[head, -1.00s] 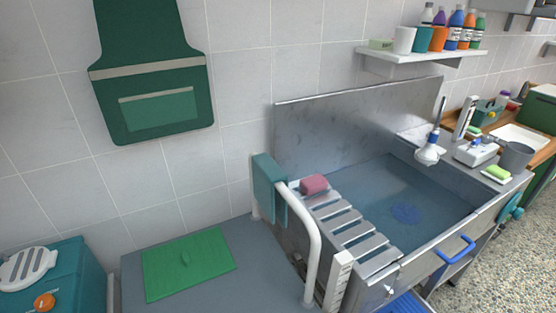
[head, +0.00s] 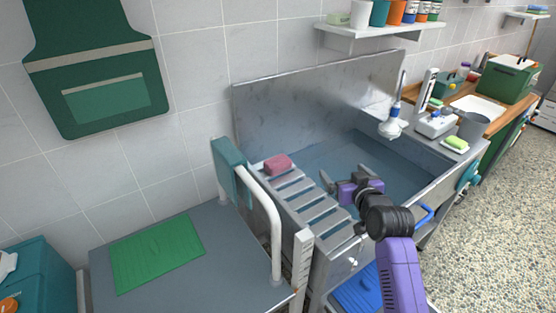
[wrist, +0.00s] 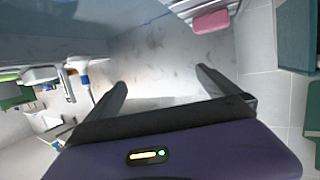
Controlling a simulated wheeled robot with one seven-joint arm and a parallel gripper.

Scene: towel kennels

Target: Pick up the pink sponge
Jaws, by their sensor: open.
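The pink sponge (head: 277,164) lies on the back end of the slatted metal rack at the left of the steel tub. It also shows in the wrist view (wrist: 211,22), at the top right, beyond the fingers. My gripper (head: 342,180) is over the tub, to the right of the sponge and nearer the camera. In the wrist view my gripper (wrist: 161,86) has its two dark fingers spread wide with nothing between them. The gripper is apart from the sponge.
A white rail (head: 268,205) with a teal towel (head: 231,162) stands just left of the rack. The steel back panel (head: 310,105) rises behind the tub. A white shower head (head: 392,127) stands at the tub's right. A shelf (head: 372,32) with bottles hangs above.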

